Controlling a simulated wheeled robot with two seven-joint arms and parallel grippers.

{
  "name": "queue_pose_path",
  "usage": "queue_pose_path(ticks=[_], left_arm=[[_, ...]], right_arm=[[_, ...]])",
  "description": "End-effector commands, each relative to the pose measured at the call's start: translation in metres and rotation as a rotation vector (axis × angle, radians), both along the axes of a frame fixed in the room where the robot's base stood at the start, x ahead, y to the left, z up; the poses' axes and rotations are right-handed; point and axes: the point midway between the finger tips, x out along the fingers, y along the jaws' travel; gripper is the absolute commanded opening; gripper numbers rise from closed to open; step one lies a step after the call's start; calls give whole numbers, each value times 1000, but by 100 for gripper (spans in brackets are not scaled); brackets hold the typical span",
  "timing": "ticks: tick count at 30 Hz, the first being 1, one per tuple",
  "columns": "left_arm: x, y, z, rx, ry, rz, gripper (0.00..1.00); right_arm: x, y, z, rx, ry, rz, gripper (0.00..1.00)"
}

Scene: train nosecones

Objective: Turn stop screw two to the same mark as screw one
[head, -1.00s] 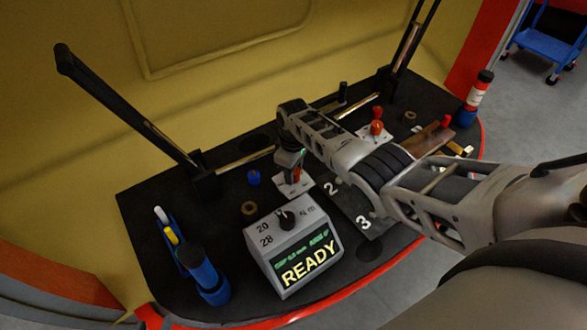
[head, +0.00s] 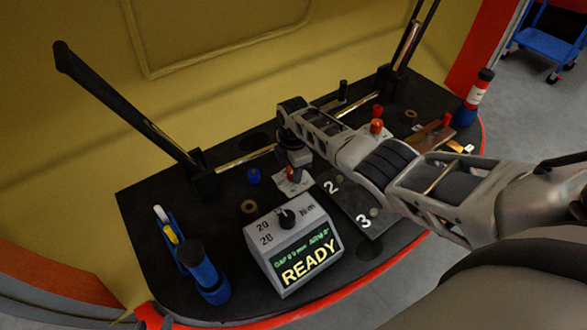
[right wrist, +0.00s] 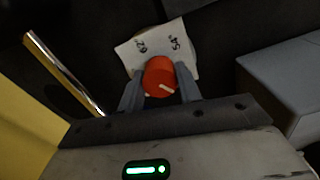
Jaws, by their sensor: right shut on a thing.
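My right gripper (right wrist: 160,92) is shut on an orange-red stop screw knob (right wrist: 159,76), one finger on each side. Behind the knob is a white card (right wrist: 150,45) with dark marks too small to read surely. In the head view the same card (head: 291,185) lies under my right gripper (head: 292,174). Another red knob (head: 376,126) stands further right, partly behind my right arm; its pointer cannot be read. Which knob is screw one or two cannot be told. My left gripper is not in view.
A grey control box (head: 292,246) reading READY stands in front of the gripper. A blue cylinder (head: 205,275) and a blue holder (head: 172,240) are at left. A black plate marked 2 and 3 (head: 352,205) lies right. Black posts rise at the back.

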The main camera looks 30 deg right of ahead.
Motion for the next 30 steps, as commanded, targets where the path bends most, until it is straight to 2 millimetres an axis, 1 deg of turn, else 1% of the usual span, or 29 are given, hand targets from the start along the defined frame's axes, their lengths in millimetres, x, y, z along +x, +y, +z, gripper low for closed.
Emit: queue_pose_path(ticks=[6, 12, 21, 30], left_arm=[[0, -1, -2, -1, 0, 0, 36], [0, -1, -3, -1, 2, -1, 36], [2, -1, -2, 0, -3, -4, 36], [4, -1, -1, 0, -8, -5, 36]], right_arm=[[0, 0, 0, 1, -1, 163, 11], [0, 0, 0, 0, -1, 267, 11], [0, 0, 0, 1, 0, 334, 11], [0, 0, 0, 1, 0, 339, 11]])
